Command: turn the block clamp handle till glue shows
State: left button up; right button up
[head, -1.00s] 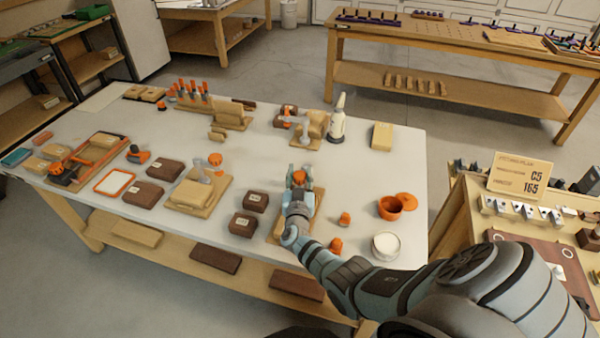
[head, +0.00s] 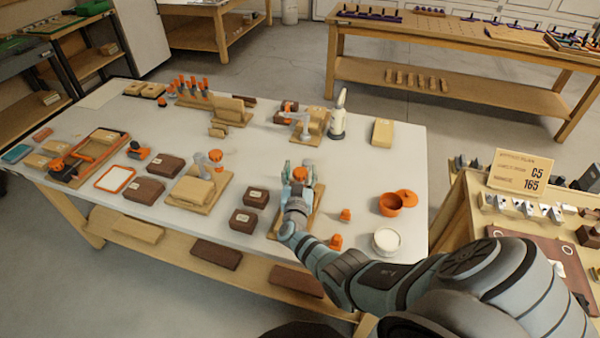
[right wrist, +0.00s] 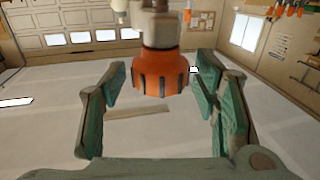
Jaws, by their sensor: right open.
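The block clamp's orange handle (head: 300,174) shows at the tip of my right arm, above a wooden base board (head: 314,215) near the table's front. In the right wrist view the ribbed orange handle (right wrist: 160,72) hangs on a grey stem between the two green finger pads. My right gripper (right wrist: 163,105) is open around the handle, with a visible gap on each side. It also shows in the head view (head: 300,168). My gripper and forearm hide most of the clamp and its block. No glue line can be made out. My left gripper is not in view.
Two dark blocks (head: 244,221) lie left of the board. Small orange pieces (head: 345,215), an orange pot (head: 390,204) and a white-filled tub (head: 387,241) stand to the right. Another clamped block (head: 192,193) is farther left. A white bottle (head: 338,117) stands behind.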

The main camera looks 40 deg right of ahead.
jog(key=v, duration=1.2)
dwell(1.1)
